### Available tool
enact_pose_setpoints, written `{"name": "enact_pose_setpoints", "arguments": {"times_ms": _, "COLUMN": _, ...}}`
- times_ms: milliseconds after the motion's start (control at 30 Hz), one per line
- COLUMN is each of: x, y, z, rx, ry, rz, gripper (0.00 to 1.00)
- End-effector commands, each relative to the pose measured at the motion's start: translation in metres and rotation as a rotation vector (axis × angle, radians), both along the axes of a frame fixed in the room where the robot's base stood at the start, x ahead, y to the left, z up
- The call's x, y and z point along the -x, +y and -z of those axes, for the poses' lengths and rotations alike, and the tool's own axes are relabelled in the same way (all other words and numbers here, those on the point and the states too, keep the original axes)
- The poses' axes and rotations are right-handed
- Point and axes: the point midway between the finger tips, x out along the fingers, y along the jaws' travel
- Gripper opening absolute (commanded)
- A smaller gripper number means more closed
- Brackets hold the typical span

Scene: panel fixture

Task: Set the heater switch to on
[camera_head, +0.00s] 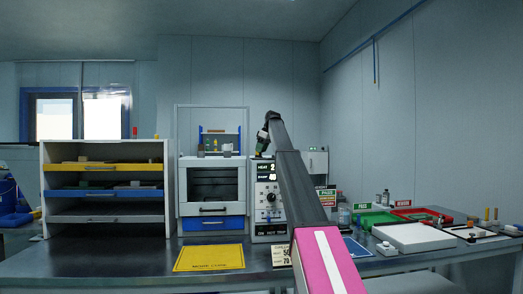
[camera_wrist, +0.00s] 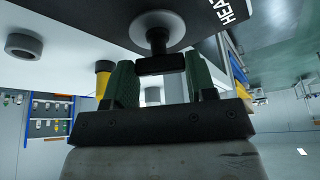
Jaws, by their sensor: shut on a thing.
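In the wrist view, the heater switch (camera_wrist: 158,42) is a dark stem with a wide black end on a round pale base. Part of a label reading "HEA" shows beside it on a black plate. My gripper (camera_wrist: 160,75) has two green fingers, one on each side of the black end, and is shut on it. Contact at the fingertips is hard to see. In the head view, my gripper (camera_head: 262,140) is at the top of the control panel (camera_head: 264,210), which has lit displays and a dark knob. The switch cannot be made out there.
A white cabinet (camera_head: 212,165) with a blue drawer stands left of the panel, and a shelf unit (camera_head: 105,146) further left. A yellow mat (camera_head: 209,258) lies in front. Trays and bottles crowd the right, including a white tray (camera_head: 415,238). My arm hides part of the panel.

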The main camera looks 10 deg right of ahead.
Motion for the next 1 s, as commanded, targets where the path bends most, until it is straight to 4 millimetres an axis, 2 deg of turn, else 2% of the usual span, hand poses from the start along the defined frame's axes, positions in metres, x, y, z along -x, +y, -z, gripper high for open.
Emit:
{"name": "enact_pose_setpoints", "arguments": {"times_ms": 700, "x": 0.0034, "y": 0.0046, "z": -0.0010, "rx": -0.001, "ry": -0.002, "rz": 0.673, "gripper": 0.27}}
{"name": "enact_pose_setpoints", "arguments": {"times_ms": 1000, "x": 0.0030, "y": 0.0053, "z": -0.0010, "rx": -0.001, "ry": -0.003, "rz": 0.892, "gripper": 0.27}}
